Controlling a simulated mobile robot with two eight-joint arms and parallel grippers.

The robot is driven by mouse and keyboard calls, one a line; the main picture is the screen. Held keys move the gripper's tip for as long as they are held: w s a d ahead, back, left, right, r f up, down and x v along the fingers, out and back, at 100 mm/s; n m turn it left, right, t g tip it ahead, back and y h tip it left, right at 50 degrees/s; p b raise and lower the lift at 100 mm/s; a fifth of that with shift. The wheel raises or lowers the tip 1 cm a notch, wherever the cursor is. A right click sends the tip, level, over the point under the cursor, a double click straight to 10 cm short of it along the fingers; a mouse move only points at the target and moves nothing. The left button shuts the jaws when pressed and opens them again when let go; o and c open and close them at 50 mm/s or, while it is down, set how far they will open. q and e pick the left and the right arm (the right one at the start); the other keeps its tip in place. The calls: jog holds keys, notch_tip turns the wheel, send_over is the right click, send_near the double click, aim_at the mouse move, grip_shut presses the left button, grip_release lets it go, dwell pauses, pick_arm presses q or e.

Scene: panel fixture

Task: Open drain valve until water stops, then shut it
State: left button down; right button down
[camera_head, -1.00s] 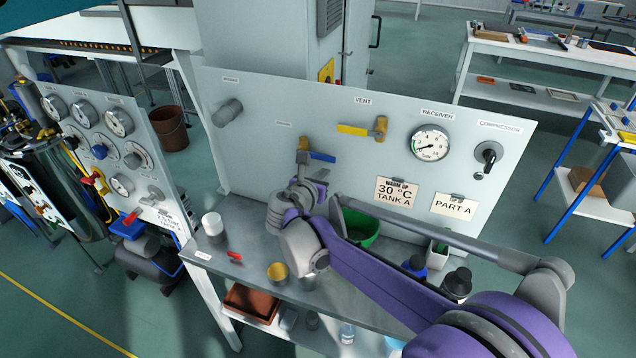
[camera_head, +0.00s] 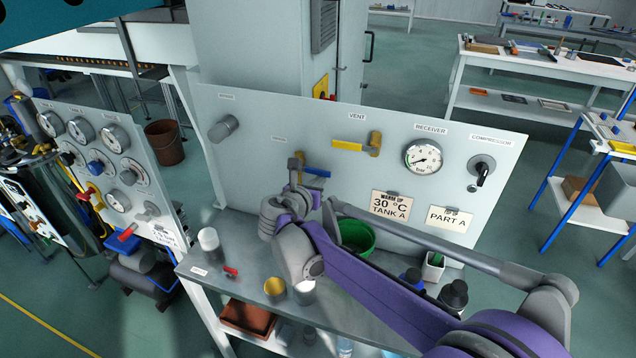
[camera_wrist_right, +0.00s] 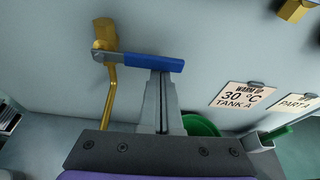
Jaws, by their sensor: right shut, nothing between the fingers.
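The drain valve is a brass body (camera_wrist_right: 104,36) with a blue lever (camera_wrist_right: 150,62) and a brass pipe curving down. In the head view its blue lever (camera_head: 316,171) points right, nearly level, on the panel. My right gripper (camera_head: 293,165) is at the valve, its fingers upright and partly covering the brass body. In the wrist view my right gripper (camera_wrist_right: 161,80) is shut and empty, fingertips just at the underside of the lever; I cannot tell whether they touch. A green bucket (camera_head: 358,236) stands below on the shelf, partly hidden by my arm. No water is visible. My left gripper is out of view.
The panel also carries a yellow-lever vent valve (camera_head: 350,145), a receiver gauge (camera_head: 424,158), a compressor switch (camera_head: 481,168) and two cards, one reading 30 °C TANK A (camera_head: 391,205).

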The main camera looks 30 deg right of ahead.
aim_at(317, 172)
jog(key=shift+r+n, duration=0.25)
jog(key=shift+n, duration=0.05)
notch_tip(317, 172, up, 2)
jog(key=n, duration=0.1)
jog(key=n+g+h, duration=0.1)
jog(key=n, duration=0.1)
jog(key=shift+w+a+r+h, duration=0.1)
jog(key=shift+r+h, duration=0.15)
jog(key=shift+h, duration=0.05)
jog(key=shift+w+a+r+n+g+h, duration=0.2)
jog(key=shift+w+a+r+n, duration=0.35)
jog(key=shift+r, duration=0.3)
jog(key=shift+w+a+r+n+g+h, duration=0.2)
jog(key=shift+w+a+r+n, duration=0.1)
jog(key=shift+w+a+r, duration=0.4)
jog(key=shift+w+a+r+n+g+h, duration=0.2)
jog(key=shift+w+a+r+n, duration=0.25)
jog(key=shift+w+r, duration=0.4)
jog(key=shift+r, duration=0.25)
jog(key=shift+s, duration=0.1)
